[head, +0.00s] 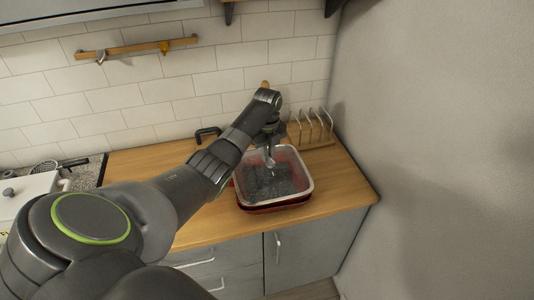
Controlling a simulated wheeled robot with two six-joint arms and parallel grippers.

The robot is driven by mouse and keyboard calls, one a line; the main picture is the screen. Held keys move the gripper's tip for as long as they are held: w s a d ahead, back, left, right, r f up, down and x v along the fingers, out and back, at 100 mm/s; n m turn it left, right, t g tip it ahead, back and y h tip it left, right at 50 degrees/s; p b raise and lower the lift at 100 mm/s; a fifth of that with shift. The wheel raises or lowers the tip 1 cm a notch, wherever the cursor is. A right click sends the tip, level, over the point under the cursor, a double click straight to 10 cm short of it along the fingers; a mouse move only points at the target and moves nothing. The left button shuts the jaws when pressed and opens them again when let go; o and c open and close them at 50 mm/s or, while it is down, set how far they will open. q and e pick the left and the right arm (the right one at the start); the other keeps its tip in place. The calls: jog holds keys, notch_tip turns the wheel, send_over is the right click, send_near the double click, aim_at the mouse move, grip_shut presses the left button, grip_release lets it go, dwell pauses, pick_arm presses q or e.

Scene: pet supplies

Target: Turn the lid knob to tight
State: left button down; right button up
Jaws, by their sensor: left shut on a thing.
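A red container (272,208) with a pale rim stands on the wooden counter in the head view. Dark grey, speckled material shows inside the rim; I cannot tell whether a clear lid covers it. My left gripper (270,164) reaches down over the back middle part of the container. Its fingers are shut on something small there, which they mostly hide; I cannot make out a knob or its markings. My right gripper is not in view.
A wooden rack with upright prongs (312,130) stands close behind the container on the right. A wall (430,130) borders the counter's right side. A white lidded vessel (30,197) is at the far left. The wooden counter (125,163) is bare left of my arm.

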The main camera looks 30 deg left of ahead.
pick_arm(q)
jog(key=shift+w+d+f+m, duration=0.1)
jog(key=shift+d+m, duration=0.05)
jog(key=shift+m, duration=1.45)
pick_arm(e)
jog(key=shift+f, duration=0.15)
pick_arm(q)
jog(key=c, duration=1.4)
grip_release()
jog(key=shift+c, duration=0.2)
